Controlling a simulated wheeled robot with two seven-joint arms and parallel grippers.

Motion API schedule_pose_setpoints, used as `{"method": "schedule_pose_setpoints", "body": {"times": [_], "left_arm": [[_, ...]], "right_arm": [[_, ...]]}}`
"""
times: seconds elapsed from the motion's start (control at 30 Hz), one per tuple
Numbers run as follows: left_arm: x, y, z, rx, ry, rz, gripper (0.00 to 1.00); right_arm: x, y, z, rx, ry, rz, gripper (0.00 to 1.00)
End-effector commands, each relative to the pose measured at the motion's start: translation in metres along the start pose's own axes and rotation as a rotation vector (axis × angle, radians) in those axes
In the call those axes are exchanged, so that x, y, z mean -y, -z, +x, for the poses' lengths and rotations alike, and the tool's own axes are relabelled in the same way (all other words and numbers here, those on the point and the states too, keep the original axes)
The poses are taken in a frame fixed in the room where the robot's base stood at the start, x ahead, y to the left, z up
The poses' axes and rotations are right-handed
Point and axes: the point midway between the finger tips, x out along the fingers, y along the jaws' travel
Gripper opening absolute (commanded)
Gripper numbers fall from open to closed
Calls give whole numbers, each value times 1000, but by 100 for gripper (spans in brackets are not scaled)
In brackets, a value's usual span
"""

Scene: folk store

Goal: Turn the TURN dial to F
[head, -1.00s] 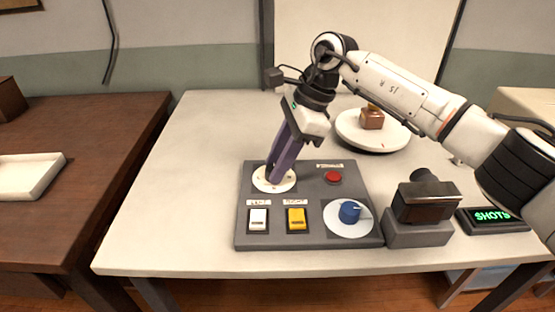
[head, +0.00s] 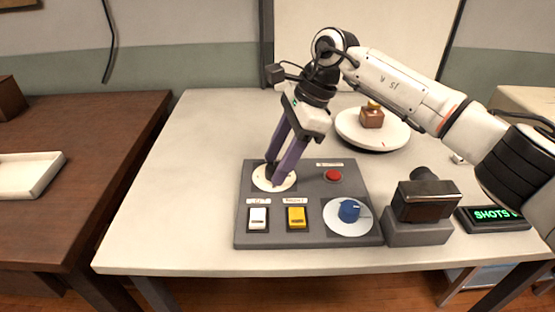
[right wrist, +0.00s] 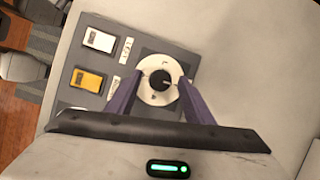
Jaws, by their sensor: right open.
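The dial (right wrist: 159,79) at the back left of the grey control panel has a black knob with a light pointer mark on a round white plate (head: 261,182) with small markings. Which marking the pointer meets is too small to tell. My right gripper (head: 273,175) points down at this dial with its purple fingers open. In the right wrist view the fingers (right wrist: 160,80) stand on either side of the knob, with gaps showing between them and it. My left gripper is in neither view.
The panel (head: 318,235) also bears a red button (head: 333,175), a white switch (head: 258,217), a yellow switch (head: 296,217) and a blue knob (head: 349,210). To its right are a dark camera-like device (head: 425,201) and a SHOTS display (head: 493,217). A round white platter (head: 390,141) holds a brown box (head: 372,118).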

Motion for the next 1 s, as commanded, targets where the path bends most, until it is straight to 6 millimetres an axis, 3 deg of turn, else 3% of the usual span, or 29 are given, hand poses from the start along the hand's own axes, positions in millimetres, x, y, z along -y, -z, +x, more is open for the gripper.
{"method": "schedule_pose_setpoints", "body": {"times": [0.5, 1.0], "left_arm": [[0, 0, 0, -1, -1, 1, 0], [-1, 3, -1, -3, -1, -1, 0]], "right_arm": [[1, 0, -89, 0, 4, -1, 47], [0, -1, -102, 0, 3, 0, 47]]}}
